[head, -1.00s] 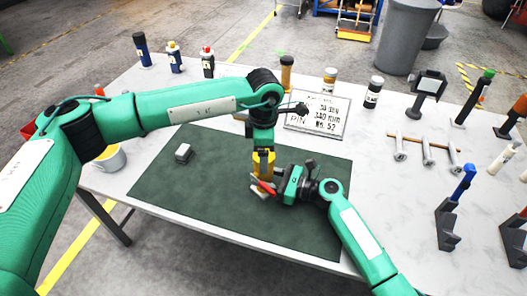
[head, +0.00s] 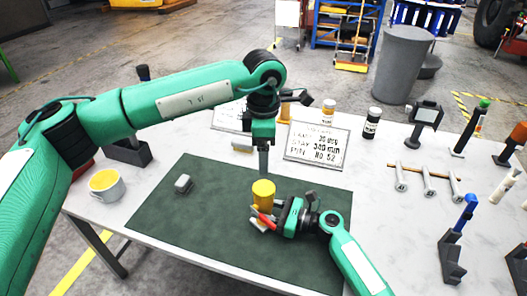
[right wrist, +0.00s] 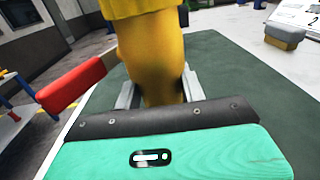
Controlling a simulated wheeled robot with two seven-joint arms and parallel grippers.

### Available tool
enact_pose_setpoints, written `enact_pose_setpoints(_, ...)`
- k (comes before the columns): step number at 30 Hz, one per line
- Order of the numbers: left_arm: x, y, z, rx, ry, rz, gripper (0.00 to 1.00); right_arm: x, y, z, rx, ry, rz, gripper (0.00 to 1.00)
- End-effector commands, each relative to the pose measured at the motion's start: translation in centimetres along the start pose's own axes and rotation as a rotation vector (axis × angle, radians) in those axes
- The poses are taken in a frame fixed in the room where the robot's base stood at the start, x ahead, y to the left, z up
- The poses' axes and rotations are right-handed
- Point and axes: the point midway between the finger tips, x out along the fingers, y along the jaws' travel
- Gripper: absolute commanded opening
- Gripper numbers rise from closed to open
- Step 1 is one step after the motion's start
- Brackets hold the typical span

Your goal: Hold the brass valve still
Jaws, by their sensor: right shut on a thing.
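The brass valve (head: 263,196) is a yellow upright body with a red handle (head: 264,219), over the front middle of the green mat. My right gripper (head: 263,213) reaches it from the right and is shut on it. In the right wrist view the valve body (right wrist: 152,62) stands between the grey fingers, its red handle (right wrist: 72,83) sticking out left; its top is cut off. I cannot tell whether its base touches the mat. My left gripper (head: 263,172) points down just above and behind the valve, seemingly apart from it; its finger opening is seen edge-on.
A yellow-filled mug (head: 105,187) stands near the left table edge. Behind are a lettered sign (head: 317,147) and bottles (head: 372,122). Holders and a rack (head: 427,172) stand at right.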

Motion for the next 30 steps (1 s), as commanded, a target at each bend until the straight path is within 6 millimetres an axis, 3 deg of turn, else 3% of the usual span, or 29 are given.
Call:
enact_pose_setpoints(1,0.0,0.0,0.0,0.000,0.000,0.000,0.79,0.0,0.0,0.0,0.000,0.001,0.000,0.46)
enact_pose_setpoints(4,0.0,0.0,0.0,0.000,0.000,0.000,0.79,0.0,0.0,0.0,0.000,0.001,0.000,0.66)
enact_pose_setpoints(16,0.3,0.0,0.0,0.000,0.000,0.000,0.79,-0.8,0.0,-0.1,-0.001,0.001,0.000,0.66)
enact_pose_setpoints(20,0.9,0.0,0.0,0.000,0.000,0.000,0.79,-2.9,0.0,-0.3,-0.001,0.002,-0.002,0.66)
enact_pose_setpoints(30,2.7,0.0,0.0,0.000,0.000,0.000,0.79,-10.5,0.0,-0.4,-0.001,0.002,-0.002,0.66)
